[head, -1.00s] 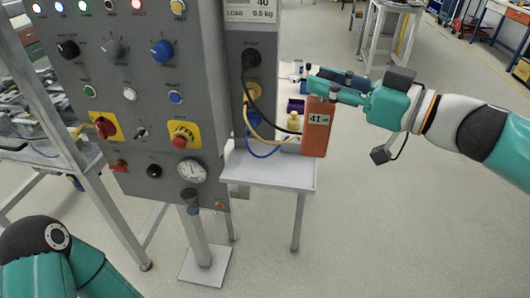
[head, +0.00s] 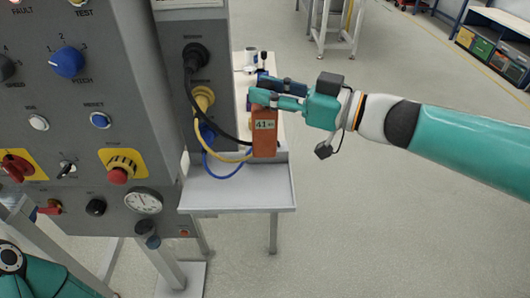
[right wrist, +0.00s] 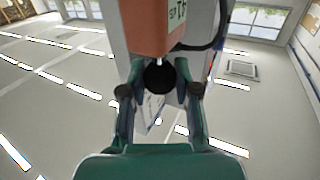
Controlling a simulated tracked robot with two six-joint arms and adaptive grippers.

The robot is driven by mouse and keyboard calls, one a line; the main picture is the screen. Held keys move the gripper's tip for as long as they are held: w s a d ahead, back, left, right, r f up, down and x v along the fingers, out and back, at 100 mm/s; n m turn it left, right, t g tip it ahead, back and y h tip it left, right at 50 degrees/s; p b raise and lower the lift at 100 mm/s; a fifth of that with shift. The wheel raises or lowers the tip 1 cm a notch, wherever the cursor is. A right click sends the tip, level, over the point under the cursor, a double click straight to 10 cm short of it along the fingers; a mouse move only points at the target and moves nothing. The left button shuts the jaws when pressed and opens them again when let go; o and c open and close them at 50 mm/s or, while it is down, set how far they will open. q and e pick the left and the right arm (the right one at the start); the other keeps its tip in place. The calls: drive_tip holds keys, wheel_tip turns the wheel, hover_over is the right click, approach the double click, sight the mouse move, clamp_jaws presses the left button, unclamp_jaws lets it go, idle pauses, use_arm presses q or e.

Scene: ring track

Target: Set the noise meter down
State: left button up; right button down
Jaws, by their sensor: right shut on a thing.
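The noise meter is an orange box (head: 265,141) with a small display reading 41 in the head view. My right gripper (head: 262,97) is shut on its upper end and holds it about upright over the far right part of the grey shelf (head: 240,196). I cannot tell whether its bottom touches the shelf. In the right wrist view, the orange body (right wrist: 157,28) is at the top, and a round black end (right wrist: 159,77) shows between the fingers of my right gripper (right wrist: 160,88). My left gripper is out of view; only part of that arm shows.
A grey control panel (head: 90,140) with knobs and a dial stands left of the shelf. Black, yellow and blue cables (head: 226,172) loop from its side close to the meter. A pale surface with small items (head: 250,62) lies behind. The shelf's front is clear.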

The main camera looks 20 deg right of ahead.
sight(269, 142)
wheel_tip(269, 142, down, 12)
drive_tip(key=b, duration=0.3)
drive_tip(key=shift+r, duration=0.25)
drive_tip(key=shift+s, duration=0.1)
drive_tip(key=shift+f, duration=0.2)
drive_tip(key=c, duration=0.8)
unclamp_jaws()
drive_tip(key=shift+c, duration=0.2)
drive_tip(key=shift+r, duration=0.3)
drive_tip(key=v, duration=1.2)
